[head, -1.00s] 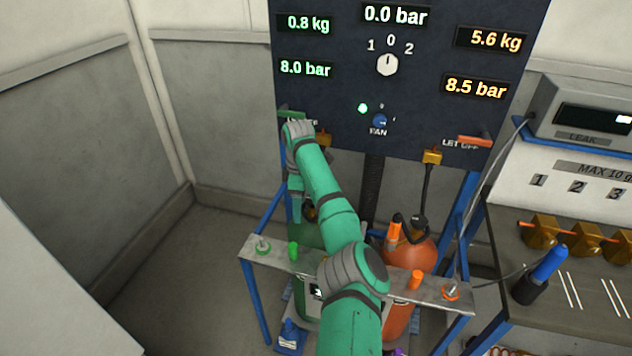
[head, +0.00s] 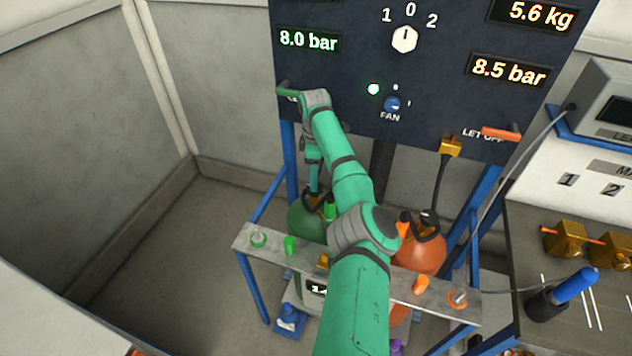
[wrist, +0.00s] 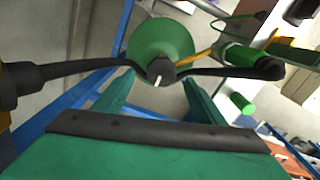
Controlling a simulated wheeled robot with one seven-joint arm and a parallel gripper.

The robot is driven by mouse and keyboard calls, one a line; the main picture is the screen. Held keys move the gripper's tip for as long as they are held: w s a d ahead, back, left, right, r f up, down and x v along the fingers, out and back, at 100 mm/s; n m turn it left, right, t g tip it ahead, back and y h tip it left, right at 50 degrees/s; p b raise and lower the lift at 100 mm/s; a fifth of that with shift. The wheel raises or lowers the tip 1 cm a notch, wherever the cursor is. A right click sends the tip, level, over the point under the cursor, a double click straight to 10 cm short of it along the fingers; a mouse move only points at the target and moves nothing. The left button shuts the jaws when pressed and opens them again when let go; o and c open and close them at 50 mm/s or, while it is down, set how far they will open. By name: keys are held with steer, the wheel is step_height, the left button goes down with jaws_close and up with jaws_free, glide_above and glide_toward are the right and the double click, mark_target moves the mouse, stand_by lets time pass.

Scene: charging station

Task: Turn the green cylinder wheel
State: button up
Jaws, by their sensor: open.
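The green cylinder (head: 304,222) stands behind the metal rail, partly hidden by my arm. In the wrist view the green cylinder (wrist: 160,38) has a dark valve (wrist: 160,70) on top, with black hoses to both sides. A green wheel (wrist: 252,60) with a dark end sits to the right of the valve in the wrist view; it also shows as a bright green piece (head: 330,209) beside my arm in the head view. My gripper (wrist: 158,82) is open, its two green fingers apart on either side below the valve. I cannot tell whether they touch anything.
The metal rail (head: 390,285) carries green and orange knobs in front of the cylinders. An orange cylinder (head: 420,252) stands to the right. The dark panel (head: 340,70) rises behind. Blue frame posts (head: 290,160) flank the cylinders. Floor on the left is clear.

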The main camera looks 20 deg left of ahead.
steer(key=f, duration=0.3)
steer(key=shift+s+a+f, duration=0.2)
steer(key=shift+a+f, duration=0.05)
steer(key=shift+a, duration=0.1)
steer(key=shift+d+f, duration=0.35)
steer(key=shift+d, duration=0.15)
steer(key=shift+a, duration=0.2)
steer(key=c, duration=1.1)
